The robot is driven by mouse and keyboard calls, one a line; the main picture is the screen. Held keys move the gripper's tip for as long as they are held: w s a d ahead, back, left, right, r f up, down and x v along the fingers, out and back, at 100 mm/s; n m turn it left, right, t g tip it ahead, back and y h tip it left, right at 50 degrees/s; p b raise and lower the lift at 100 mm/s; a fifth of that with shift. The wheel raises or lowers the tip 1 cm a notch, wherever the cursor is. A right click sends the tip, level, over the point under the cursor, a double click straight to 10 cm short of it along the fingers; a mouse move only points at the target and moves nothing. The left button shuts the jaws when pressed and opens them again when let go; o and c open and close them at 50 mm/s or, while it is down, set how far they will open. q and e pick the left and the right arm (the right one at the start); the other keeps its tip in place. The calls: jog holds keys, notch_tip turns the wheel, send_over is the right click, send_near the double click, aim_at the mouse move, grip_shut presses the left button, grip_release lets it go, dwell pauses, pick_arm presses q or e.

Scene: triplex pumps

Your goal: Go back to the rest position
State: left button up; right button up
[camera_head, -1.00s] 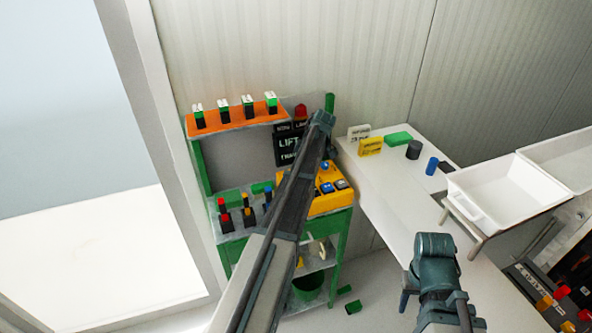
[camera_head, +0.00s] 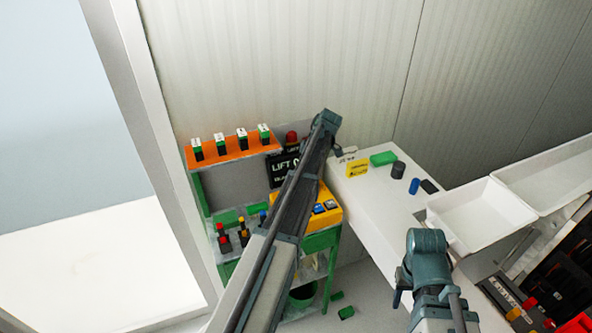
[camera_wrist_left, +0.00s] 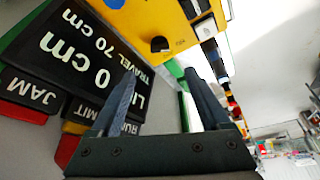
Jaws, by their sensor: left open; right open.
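My left arm reaches up across the middle of the head view, in front of the green stand (camera_head: 322,240). Its gripper (camera_head: 338,151) shows only as a small dark part beyond the wrist. In the left wrist view, the left gripper (camera_wrist_left: 160,92) has its two fingers spread with nothing held between them. Beyond them are the black LIFT sign (camera_wrist_left: 75,50) and a yellow control box (camera_wrist_left: 150,20); contact cannot be told. My right arm is at the lower right. Its gripper (camera_head: 398,297) points down beside the white table (camera_head: 375,215), open, with its fingertips barely visible.
An orange shelf (camera_head: 230,155) carries several green-and-black blocks. The white table holds a yellow card (camera_head: 357,169), a green block (camera_head: 383,158), a dark cylinder (camera_head: 398,170) and a blue cylinder (camera_head: 414,186). A white tray (camera_head: 478,213) stands right. A white door frame (camera_head: 150,140) is left.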

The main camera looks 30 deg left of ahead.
pick_arm(q)
jog(key=shift+p+v, duration=0.3)
jog(key=shift+v, duration=0.45)
pick_arm(e)
jog(key=shift+r, duration=0.75)
pick_arm(q)
jog(key=shift+d, duration=0.1)
pick_arm(e)
jog(key=shift+f, duration=0.1)
pick_arm(q)
jog(key=s+d+f+m+h+b, duration=0.1)
jog(key=s+d+f+m+b, duration=0.2)
jog(key=s+d+m, duration=0.5)
jog(key=s+d+f+m+t+h+b, duration=0.1)
jog(key=s+d+f+m+b, duration=0.3)
jog(key=s+d+m, duration=0.5)
jog(key=s+d+f+m+h+b, duration=0.1)
jog(key=s+d+f+m+b, duration=0.2)
jog(key=s+d+m, duration=0.5)
jog(key=s+d+f, duration=0.1)
jog(key=s+d, duration=0.4)
jog(key=d, duration=0.1)
jog(key=shift+s+d+f+m, duration=0.2)
jog(key=shift+d+f+m, duration=0.05)
jog(key=shift+f+m, duration=0.15)
pick_arm(e)
notch_tip(320, 180, down, 10)
pick_arm(q)
jog(key=shift+c, duration=0.2)
